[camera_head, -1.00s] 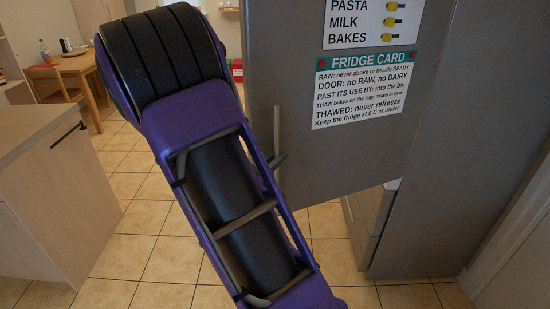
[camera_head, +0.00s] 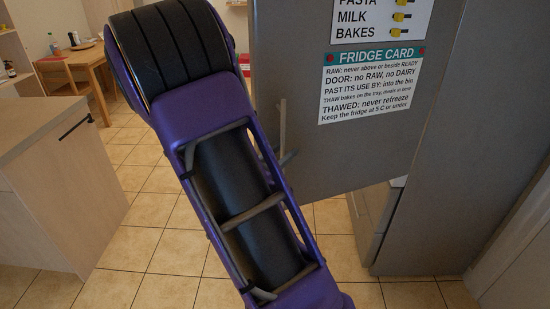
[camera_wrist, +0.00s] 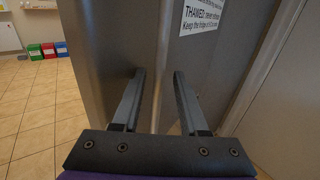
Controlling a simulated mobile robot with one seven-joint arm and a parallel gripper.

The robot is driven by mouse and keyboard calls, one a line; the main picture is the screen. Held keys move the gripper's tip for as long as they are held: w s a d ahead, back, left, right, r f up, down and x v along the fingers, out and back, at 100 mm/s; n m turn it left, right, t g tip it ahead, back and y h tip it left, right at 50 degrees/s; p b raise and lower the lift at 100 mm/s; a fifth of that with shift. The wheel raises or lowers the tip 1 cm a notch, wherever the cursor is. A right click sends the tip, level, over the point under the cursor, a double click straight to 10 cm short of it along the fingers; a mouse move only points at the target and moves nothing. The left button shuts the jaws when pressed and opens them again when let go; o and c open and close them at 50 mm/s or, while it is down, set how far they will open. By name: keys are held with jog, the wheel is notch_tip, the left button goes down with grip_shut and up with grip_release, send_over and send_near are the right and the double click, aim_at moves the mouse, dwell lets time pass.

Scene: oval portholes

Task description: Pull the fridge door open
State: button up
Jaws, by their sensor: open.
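The grey fridge door (camera_head: 340,160) stands ajar, angled out from the fridge body (camera_head: 425,215), with a drawer front (camera_head: 366,222) showing below it. It fills much of the wrist view (camera_wrist: 110,50). Its upright bar handle (camera_head: 282,125) is near the door's left edge, partly behind my purple arm. In the wrist view the handle (camera_wrist: 161,75) runs between the two fingers of my gripper (camera_wrist: 158,73). My gripper is open, with a finger on each side of the bar and a gap showing on both sides.
A pale counter (camera_head: 60,190) with a dark handle stands at left. A wooden table (camera_head: 85,58) and chair are behind it. Coloured bins (camera_wrist: 48,50) stand by the far wall. The tiled floor (camera_head: 150,215) between counter and door is clear.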

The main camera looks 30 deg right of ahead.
jog(key=v, duration=1.7)
jog(key=shift+a, duration=0.15)
